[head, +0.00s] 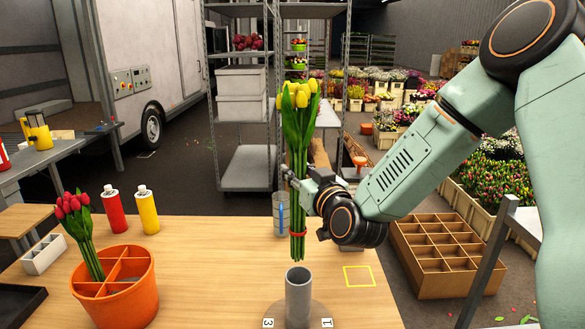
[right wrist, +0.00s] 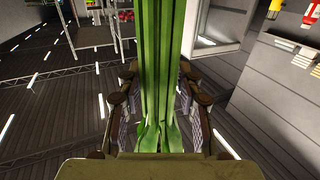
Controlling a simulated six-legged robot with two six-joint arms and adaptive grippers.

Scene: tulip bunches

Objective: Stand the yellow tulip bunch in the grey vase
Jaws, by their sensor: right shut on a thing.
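The yellow tulip bunch (head: 298,125) is upright in the head view, with yellow heads on top, green leaves and stems, and a red band low on the stems. My right gripper (head: 296,183) is shut on its stems from the right. In the right wrist view the green stems (right wrist: 160,75) run between the fingers of my right gripper (right wrist: 158,110). The grey vase (head: 298,298) stands at the table's front middle. The stem ends appear just above the vase mouth in the picture, apart from it. My left gripper is not in view.
An orange divided bucket (head: 118,292) holding red tulips (head: 78,225) stands at the left. Red (head: 115,210) and yellow (head: 148,210) bottles stand behind it. A clear container (head: 280,212) stands behind the bunch. A yellow square outline (head: 359,277) marks bare table right of the vase.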

